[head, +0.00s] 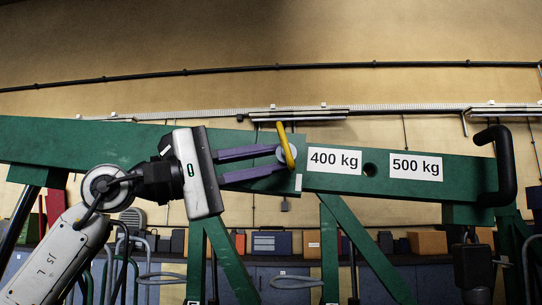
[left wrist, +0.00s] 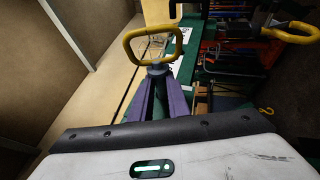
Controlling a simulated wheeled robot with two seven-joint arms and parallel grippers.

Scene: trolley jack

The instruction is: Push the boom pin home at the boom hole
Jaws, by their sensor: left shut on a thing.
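The boom pin has a yellow loop handle (head: 287,148); the handle also shows in the left wrist view (left wrist: 181,45). My left gripper (head: 282,160) has purple fingers shut on the pin's grey collar (left wrist: 157,70), just below the loop. The pin is held at the near face of the green boom (head: 240,140), left of the 400 kg label (head: 335,161). The pin's shank and any hole behind it are hidden, so I cannot tell how deep it sits. An open boom hole (head: 370,169) shows between the 400 kg and 500 kg labels.
A black bent handle (head: 505,165) stands at the boom's right end. Green braces (head: 365,250) run below the boom. Cabinets with boxes and tools line the wall behind. Another yellow loop (left wrist: 290,32) shows at the right of the left wrist view.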

